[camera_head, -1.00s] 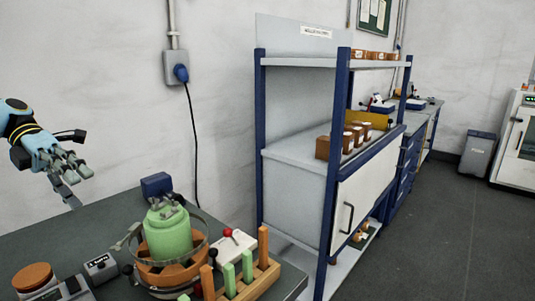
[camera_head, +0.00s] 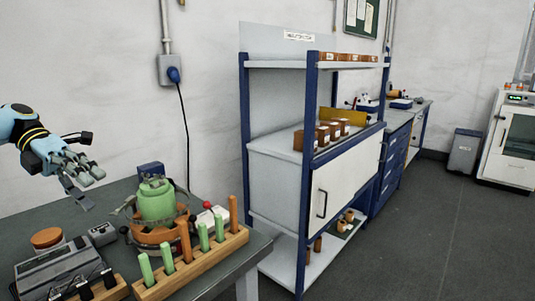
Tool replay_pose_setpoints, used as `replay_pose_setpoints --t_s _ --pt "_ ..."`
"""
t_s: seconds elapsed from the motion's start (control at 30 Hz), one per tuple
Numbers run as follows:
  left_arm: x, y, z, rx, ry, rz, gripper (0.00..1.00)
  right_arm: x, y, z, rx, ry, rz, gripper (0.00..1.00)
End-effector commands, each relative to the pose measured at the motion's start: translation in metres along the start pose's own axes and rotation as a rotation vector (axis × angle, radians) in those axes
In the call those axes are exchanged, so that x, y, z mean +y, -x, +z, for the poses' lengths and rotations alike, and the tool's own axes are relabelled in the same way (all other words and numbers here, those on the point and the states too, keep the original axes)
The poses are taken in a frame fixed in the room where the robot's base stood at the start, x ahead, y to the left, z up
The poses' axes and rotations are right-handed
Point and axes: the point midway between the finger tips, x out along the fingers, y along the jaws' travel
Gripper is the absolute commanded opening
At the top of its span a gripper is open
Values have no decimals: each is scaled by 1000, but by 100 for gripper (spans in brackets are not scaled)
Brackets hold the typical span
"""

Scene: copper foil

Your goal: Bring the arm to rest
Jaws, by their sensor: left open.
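My left gripper (camera_head: 80,180) is at the left edge in the head view, on a light blue arm with a black and yellow band. Its grey fingers are apart and I see nothing between them. It hangs above the back left part of the dark workbench (camera_head: 112,198), apart from the things on it. My right gripper is not in view.
A green-topped device (camera_head: 156,200) with an orange base stands on the bench. In front is a wooden rack (camera_head: 205,262) with green and orange rods. A grey instrument (camera_head: 52,268) stands left. A blue-framed shelf (camera_head: 312,170) stands right of the bench.

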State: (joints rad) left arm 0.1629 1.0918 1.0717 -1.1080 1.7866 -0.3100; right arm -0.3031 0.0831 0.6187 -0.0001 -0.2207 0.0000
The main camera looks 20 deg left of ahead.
Motion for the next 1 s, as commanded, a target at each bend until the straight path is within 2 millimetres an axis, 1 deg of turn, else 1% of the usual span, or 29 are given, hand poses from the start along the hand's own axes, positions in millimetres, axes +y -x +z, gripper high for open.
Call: replay_pose_setpoints --t_s 0.03,0.27,0.37,0.57,0.63,0.73,0.83,0.93,1.0 --pt "0 -8 4 -19 -2 -9 68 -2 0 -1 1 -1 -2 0" --pt "-8 -45 32 -143 -18 -63 68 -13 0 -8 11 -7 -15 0" --pt "-15 -67 48 -227 -17 -104 68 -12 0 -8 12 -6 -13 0" --pt "-40 -113 85 -452 28 -230 68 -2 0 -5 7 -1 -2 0" --pt "-53 -129 99 -561 76 -298 68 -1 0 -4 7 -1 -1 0" --pt "-71 -147 117 -755 199 -419 68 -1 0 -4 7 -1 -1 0" --pt "-80 -155 126 -957 394 -539 68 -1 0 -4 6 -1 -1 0" --pt "-74 -158 122 -1138 640 -633 68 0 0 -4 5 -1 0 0" --pt "-64 -161 111 -1249 840 -678 68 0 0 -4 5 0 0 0"
